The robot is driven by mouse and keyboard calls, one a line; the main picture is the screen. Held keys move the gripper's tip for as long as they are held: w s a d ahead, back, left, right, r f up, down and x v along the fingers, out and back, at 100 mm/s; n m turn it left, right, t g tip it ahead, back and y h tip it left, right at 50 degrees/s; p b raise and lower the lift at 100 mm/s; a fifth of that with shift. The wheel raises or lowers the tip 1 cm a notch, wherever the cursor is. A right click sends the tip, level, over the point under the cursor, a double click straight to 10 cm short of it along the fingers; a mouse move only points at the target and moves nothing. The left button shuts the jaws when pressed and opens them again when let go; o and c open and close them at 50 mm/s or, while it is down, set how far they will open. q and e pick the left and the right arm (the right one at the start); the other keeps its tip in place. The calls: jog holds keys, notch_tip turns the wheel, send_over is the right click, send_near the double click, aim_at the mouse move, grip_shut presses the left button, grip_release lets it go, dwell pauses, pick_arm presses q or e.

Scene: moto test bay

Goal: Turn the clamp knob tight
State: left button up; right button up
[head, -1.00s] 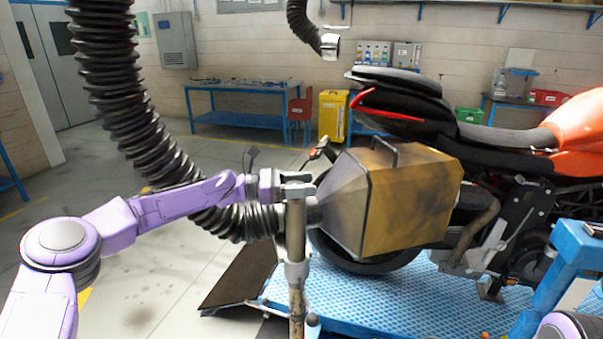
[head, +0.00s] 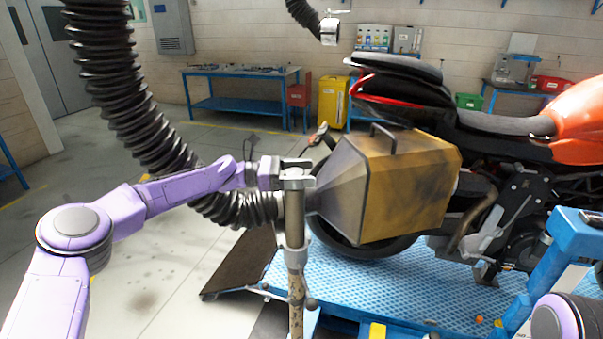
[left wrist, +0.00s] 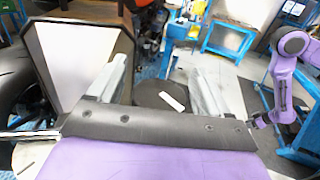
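The yellow exhaust hood (head: 408,187) stands behind the motorcycle's rear wheel. A black ribbed hose (head: 135,110) joins its narrow end. A worn upright post (head: 296,262) stands in front of that joint, with a metal clamp fitting (head: 297,179) at its top. A small dark round knob (head: 311,304) sits low on the post; I cannot tell if it is the clamp knob. My left gripper (head: 285,172) is beside the post top. In the left wrist view its fingers (left wrist: 158,88) are apart with nothing gripped between them. My right gripper (left wrist: 258,120) is small and unclear there.
The motorcycle (head: 480,140) stands on a blue lift platform (head: 400,285). A blue frame (head: 565,250) rises at the right. A dark ramp (head: 240,262) slopes down on the left. A blue workbench (head: 240,92) and yellow cabinet (head: 333,102) stand behind. Floor at left is clear.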

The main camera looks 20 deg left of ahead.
pick_arm(q)
jog(key=shift+a, duration=0.1)
jog(key=b+v, duration=0.3)
jog(key=v, duration=0.7)
jog(key=shift+a, duration=0.2)
